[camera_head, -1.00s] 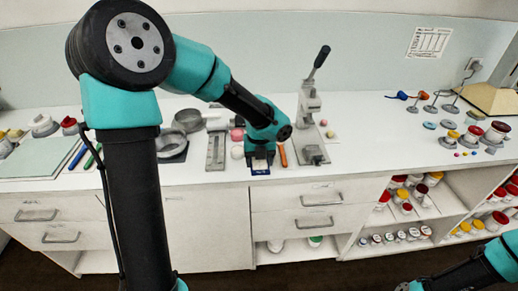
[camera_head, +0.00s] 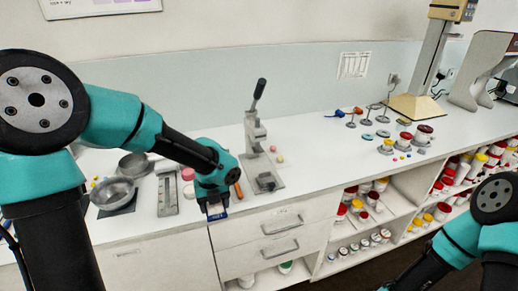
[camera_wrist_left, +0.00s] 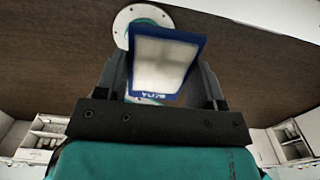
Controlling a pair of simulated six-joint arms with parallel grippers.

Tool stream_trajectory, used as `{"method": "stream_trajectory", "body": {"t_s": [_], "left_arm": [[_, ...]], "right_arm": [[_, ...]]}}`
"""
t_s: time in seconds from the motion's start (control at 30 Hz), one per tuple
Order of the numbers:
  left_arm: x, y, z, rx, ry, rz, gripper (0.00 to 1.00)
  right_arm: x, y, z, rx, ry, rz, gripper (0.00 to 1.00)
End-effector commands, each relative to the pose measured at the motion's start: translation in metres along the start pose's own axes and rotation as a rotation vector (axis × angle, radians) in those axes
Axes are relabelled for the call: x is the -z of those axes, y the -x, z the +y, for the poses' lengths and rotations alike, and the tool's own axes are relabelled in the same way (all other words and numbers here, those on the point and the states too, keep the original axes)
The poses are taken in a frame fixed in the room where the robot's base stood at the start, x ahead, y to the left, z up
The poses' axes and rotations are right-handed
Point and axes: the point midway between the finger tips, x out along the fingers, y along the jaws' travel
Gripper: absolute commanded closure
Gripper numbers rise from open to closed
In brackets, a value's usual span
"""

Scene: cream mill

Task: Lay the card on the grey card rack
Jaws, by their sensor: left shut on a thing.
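My left gripper (camera_head: 214,207) is shut on the card (camera_head: 217,212), at the counter's front edge, left of the lever press. In the left wrist view the card (camera_wrist_left: 160,62) has a pale middle and a blue border with small lettering, and sits between the two dark fingers. I cannot tell from the head view whether the card touches the counter. A long grey flat piece (camera_head: 167,197) with a lighter strip lies just left of the gripper; it may be the card rack, but its details are too small to be sure. My right gripper is out of view; only its arm shows.
The lever press (camera_head: 256,135) stands right of the gripper, with an orange stick (camera_head: 239,191) between them. A pink round thing (camera_head: 188,174) lies behind the gripper. Metal pans (camera_head: 112,192) stand farther left.

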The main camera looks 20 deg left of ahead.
Motion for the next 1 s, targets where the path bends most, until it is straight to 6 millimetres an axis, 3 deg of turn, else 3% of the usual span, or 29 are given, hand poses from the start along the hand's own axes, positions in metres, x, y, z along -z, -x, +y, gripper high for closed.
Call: {"method": "stream_trajectory", "body": {"t_s": [0.37,1.0], "left_arm": [[-0.004,-0.002,-0.022,0.0,0.185,0.001,0.6],[-0.007,-0.013,-0.109,0.002,0.959,0.002,0.6]], "right_arm": [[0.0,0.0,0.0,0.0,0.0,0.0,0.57],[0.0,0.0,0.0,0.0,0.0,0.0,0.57]]}}
